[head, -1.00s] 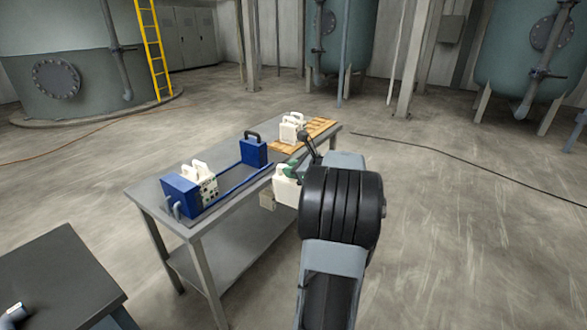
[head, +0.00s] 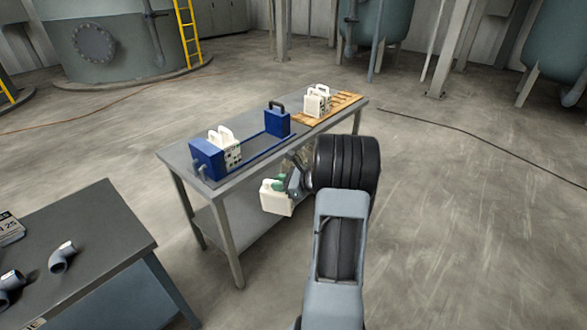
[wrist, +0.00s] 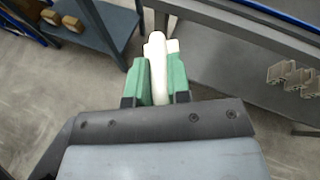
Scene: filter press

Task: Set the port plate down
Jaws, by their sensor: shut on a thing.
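The port plate (head: 277,198) is a white block with a handle, held in the air in front of the bench's near edge. My gripper (head: 280,183) has green fingers and is shut on the plate's handle; the wrist view shows the white handle (wrist: 157,55) between the green fingers (wrist: 156,80). The plate's lower part is mostly hidden in the wrist view. More white plates stand in the blue press (head: 207,160) at the bench's left. Other white plates (head: 318,101) stand near the wooden slatted rack (head: 345,103) at its far right end.
The press bench (head: 180,155) has a lower shelf (head: 253,222). A blue end block (head: 277,122) stands midway along the press rails. A second dark table (head: 95,255) at the lower left holds grey pipe elbows (head: 62,257) and a sign. Open floor lies to the right.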

